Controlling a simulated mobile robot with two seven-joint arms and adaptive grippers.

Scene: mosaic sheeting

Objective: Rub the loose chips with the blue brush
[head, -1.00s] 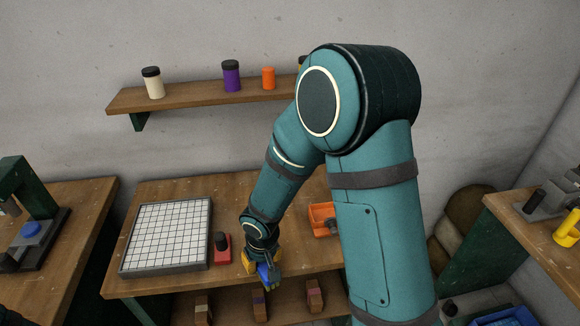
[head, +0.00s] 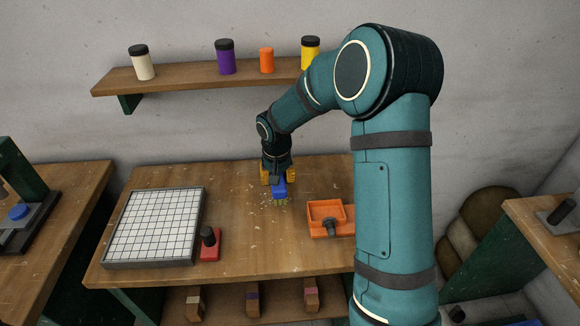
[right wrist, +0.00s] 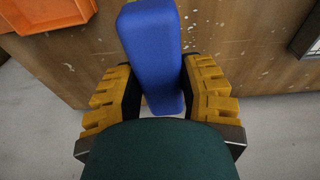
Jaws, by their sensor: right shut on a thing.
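My right gripper (head: 275,176) is shut on the blue brush (head: 279,188), over the back middle of the wooden bench. The brush points down, with a greenish fringe at its lower end. In the right wrist view its blue block (right wrist: 152,45) stands between the yellow-padded fingers (right wrist: 158,88). Small pale flecks (head: 262,217) lie scattered on the bench near the brush, and they also show in the right wrist view (right wrist: 238,55). I cannot tell whether these are loose chips or marks in the wood. Whether the brush touches the bench is unclear. My left gripper is out of view.
A white tile grid in a grey frame (head: 150,264) fills the bench's left side. Beside it stands a red block with a black knob (head: 210,246). An orange tray (head: 316,231) is right of the brush. The bench (head: 250,255) is clear between them.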

